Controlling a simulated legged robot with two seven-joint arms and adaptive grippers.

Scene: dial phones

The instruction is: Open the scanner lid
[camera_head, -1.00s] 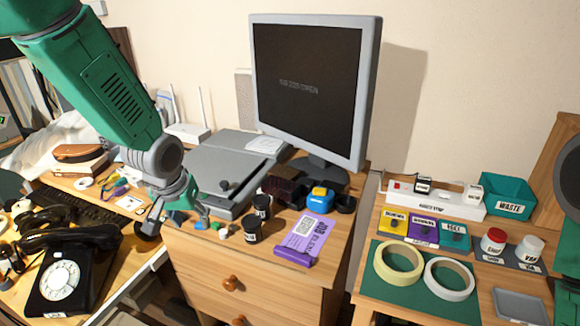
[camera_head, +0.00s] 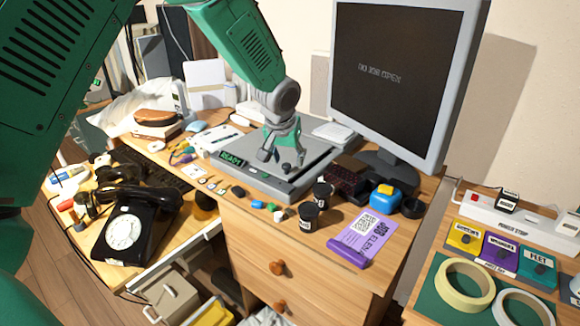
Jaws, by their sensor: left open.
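The grey scanner (camera_head: 318,163) lies flat on the wooden drawer cabinet, left of the monitor. Its lid looks down, with a small dark knob (camera_head: 287,168) near its front edge. A small green-lit display reading READY (camera_head: 231,158) is at its front left. My left gripper (camera_head: 282,157) is open over the front of the lid, fingers pointing down, one finger close beside the knob. I cannot tell whether it touches the knob or lid. The gripper and wrist hide part of the lid. My right gripper is not in view.
The monitor (camera_head: 400,80) stands right behind the scanner. Dark jars (camera_head: 308,216), a blue-yellow item (camera_head: 384,198) and a purple card (camera_head: 362,238) lie in front of and beside it. A black dial phone (camera_head: 127,230) is at left. Tape rolls (camera_head: 464,286) lie at lower right.

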